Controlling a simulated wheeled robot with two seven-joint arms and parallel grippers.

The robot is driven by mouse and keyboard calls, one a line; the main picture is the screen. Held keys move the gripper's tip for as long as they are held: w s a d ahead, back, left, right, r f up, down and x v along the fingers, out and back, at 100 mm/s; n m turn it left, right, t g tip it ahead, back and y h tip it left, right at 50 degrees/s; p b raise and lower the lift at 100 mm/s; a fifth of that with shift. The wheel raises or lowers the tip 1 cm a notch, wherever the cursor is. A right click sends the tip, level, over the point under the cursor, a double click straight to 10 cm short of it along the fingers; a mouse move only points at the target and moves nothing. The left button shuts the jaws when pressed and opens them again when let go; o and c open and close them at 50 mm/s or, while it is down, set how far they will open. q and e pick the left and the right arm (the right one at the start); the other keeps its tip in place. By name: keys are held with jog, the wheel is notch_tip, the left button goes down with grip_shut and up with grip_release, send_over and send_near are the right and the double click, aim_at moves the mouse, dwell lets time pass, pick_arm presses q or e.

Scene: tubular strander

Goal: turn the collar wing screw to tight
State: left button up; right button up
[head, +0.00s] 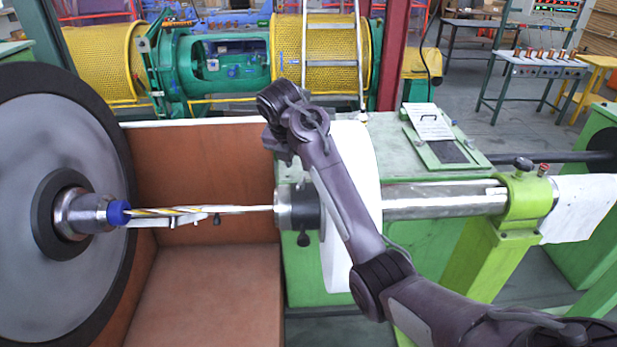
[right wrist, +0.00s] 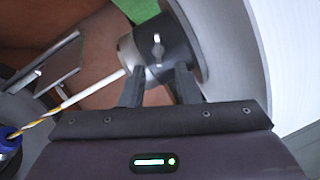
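The dark collar (head: 297,208) sits on the shaft line just left of the white disc, partly behind my right arm in the head view. The right wrist view shows the collar (right wrist: 172,36) with a silver wing screw (right wrist: 158,46) on its side. A small dark knob (head: 303,239) hangs below the collar in the head view; I cannot tell whether it is the same screw. My right gripper (head: 278,152) is above the collar. In the right wrist view its two fingers (right wrist: 158,86) are apart, with nothing between them, short of the wing screw. My left gripper is not in view.
A white disc (head: 366,180) stands close right of the collar. A twisted strand (head: 180,211) runs left to a blue ring (head: 119,212) at a large dark-rimmed wheel (head: 60,130). A brown panel (head: 200,175) stands behind the strand. A green post (head: 480,250) bears the steel shaft (head: 440,200).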

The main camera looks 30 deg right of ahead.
aim_at(301, 180)
jog(key=p+x, duration=0.3)
jog(key=x, duration=0.4)
jog(key=shift+w+f, duration=0.1)
jog(key=shift+f, duration=0.1)
grip_shut()
